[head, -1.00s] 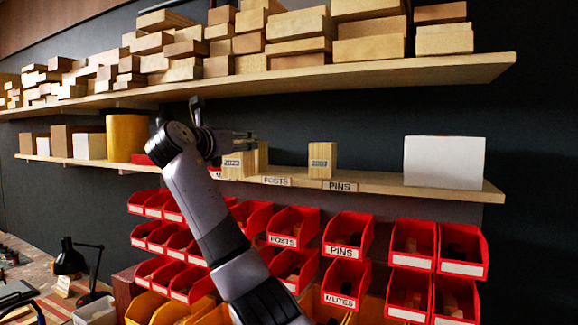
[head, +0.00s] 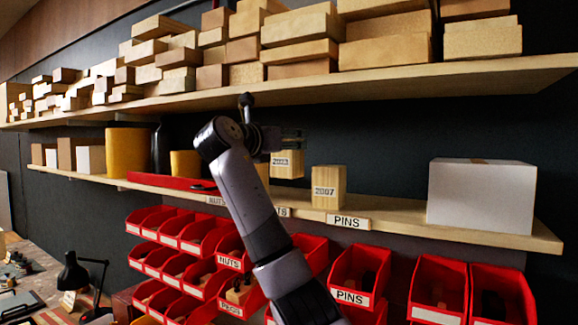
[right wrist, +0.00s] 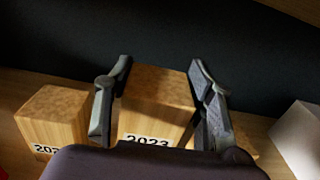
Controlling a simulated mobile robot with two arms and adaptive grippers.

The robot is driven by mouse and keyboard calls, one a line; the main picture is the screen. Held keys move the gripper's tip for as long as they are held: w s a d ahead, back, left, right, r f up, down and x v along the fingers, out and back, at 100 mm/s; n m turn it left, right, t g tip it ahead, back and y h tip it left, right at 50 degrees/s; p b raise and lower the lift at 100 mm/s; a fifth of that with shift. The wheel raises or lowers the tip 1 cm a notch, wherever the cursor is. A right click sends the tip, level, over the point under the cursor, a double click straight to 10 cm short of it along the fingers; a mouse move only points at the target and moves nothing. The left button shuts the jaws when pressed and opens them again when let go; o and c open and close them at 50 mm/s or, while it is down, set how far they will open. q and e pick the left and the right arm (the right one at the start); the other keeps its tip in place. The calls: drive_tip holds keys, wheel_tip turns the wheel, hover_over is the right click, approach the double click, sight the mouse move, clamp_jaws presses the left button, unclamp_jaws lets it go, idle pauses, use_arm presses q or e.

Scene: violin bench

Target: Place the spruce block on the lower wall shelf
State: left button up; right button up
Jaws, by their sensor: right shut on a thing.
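My right gripper (head: 291,140) is shut on a pale wood block (head: 288,168), seemingly the spruce block, with a dark-lettered white label. In the right wrist view the same block (right wrist: 158,100) stands between my two fingers (right wrist: 160,105), its label reading 2023. In the head view its underside looks a little above the lower wall shelf (head: 390,212). Another block labelled 2007 (head: 328,188) stands on that shelf to its right. A further block (right wrist: 52,122) shows to the left in the right wrist view, its label partly hidden. My left gripper is not in view.
A white box (head: 482,195) stands on the lower shelf at the right. The upper shelf (head: 400,80), loaded with wood blocks, runs overhead. Red bins (head: 358,275) hang below.

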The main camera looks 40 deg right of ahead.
sight(290, 163)
drive_tip(key=shift+w+d+f, duration=0.15)
drive_tip(key=shift+d+f, duration=0.2)
drive_tip(key=shift+f, duration=0.4)
drive_tip(key=f, duration=0.1)
drive_tip(key=f+p, duration=0.1)
drive_tip(key=f, duration=0.1)
drive_tip(key=shift+d+f, duration=0.15)
drive_tip(key=shift+d, duration=0.25)
drive_tip(key=shift+a+f, duration=0.1)
drive_tip(key=shift+f, duration=0.2)
drive_tip(key=shift+a+f, duration=0.15)
drive_tip(key=o, duration=1.2)
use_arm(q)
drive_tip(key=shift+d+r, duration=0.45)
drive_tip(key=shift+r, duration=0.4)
